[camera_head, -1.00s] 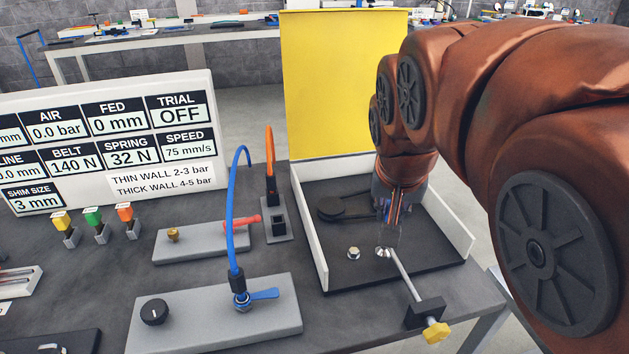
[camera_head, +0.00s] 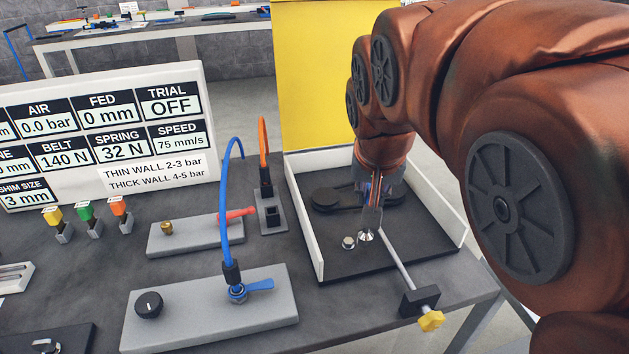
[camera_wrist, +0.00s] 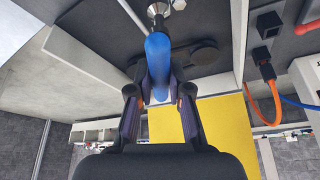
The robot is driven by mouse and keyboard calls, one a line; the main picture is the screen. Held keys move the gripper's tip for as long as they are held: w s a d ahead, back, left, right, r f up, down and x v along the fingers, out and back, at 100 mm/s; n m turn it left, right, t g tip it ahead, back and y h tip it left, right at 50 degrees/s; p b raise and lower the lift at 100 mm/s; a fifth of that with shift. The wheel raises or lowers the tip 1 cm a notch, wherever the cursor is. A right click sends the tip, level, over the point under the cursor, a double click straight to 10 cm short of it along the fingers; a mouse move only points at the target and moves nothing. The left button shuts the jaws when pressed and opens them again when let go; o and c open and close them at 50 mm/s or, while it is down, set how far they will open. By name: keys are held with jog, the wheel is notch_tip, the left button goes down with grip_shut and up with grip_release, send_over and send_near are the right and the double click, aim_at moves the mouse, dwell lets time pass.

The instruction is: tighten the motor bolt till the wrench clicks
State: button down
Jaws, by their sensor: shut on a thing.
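The silver hex bolt (camera_head: 349,242) stands on the dark plate inside the white-walled tray. My gripper (camera_head: 371,200) points down over this tray, just right of the bolt. In the wrist view my gripper (camera_wrist: 157,75) is shut on the blue handle of the wrench (camera_wrist: 158,50). The wrench's silver head (camera_head: 366,236) is low beside the bolt. A small gap seems to show between them, and the head does not look seated on the bolt. The bolt (camera_wrist: 178,4) is partly cut off in the wrist view. My fingers partly hide the handle in the head view.
A rod with a yellow knob (camera_head: 431,320) runs through a black block at the tray's front. Dark pulleys (camera_head: 325,199) lie behind the bolt. White walls (camera_head: 303,215) flank the tray, with a yellow panel (camera_head: 325,75) behind. Blue and orange hoses rise at left.

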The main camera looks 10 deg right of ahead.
jog(key=shift+w+a+n, duration=0.5)
jog(key=shift+w+a, duration=0.6)
jog(key=shift+a, duration=0.1)
dwell(0.4)
jog(key=shift+f+b, duration=0.75)
jog(key=shift+f, duration=0.45)
dwell(0.4)
jog(key=shift+m, duration=0.6)
jog(key=shift+w+r+m+g+h+p, duration=0.1)
jog(key=shift+m+g+h+p, duration=0.55)
jog(key=shift+m, duration=2.3)
jog(key=shift+s+f+m+g+h+p, duration=0.15)
jog(key=shift+m+g+p, duration=0.9)
jog(key=shift+m, duration=1.95)
jog(key=shift+w+r+m+g+h+p, duration=0.15)
jog(key=shift+m+g+h+p, duration=0.25)
jog(key=shift+m+g, duration=1.75)
jog(key=shift+m+t+y+p, duration=0.35)
jog(key=shift+m+p, duration=0.5)
jog(key=shift+m, duration=1.35)
